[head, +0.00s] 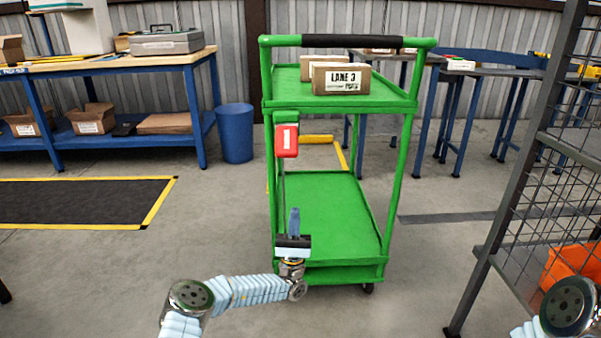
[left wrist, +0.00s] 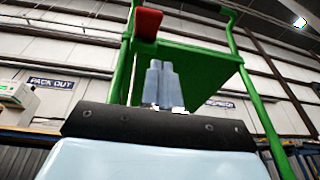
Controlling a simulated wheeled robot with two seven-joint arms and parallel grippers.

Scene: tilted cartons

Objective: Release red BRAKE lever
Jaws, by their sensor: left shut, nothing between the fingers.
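The red brake lever (head: 287,141) with a white label is on the left front post of the green cart (head: 330,272), below the top shelf. A thin rod runs down from it. My left gripper (head: 294,211) is shut and empty, fingers pointing up, in front of the cart and well below the lever. In the left wrist view the shut fingers (left wrist: 160,66) point up, with the red lever (left wrist: 147,24) above and slightly left of their tips, apart from them. The green cart (left wrist: 190,72) rises behind. My right gripper is out of view.
Cartons (head: 341,78), one marked LANE 3, stand on the cart's top shelf. A blue bin (head: 235,133) and workbench (head: 130,66) are at the left. A mesh rack (head: 530,150) with an orange bin (head: 570,266) stands at the right.

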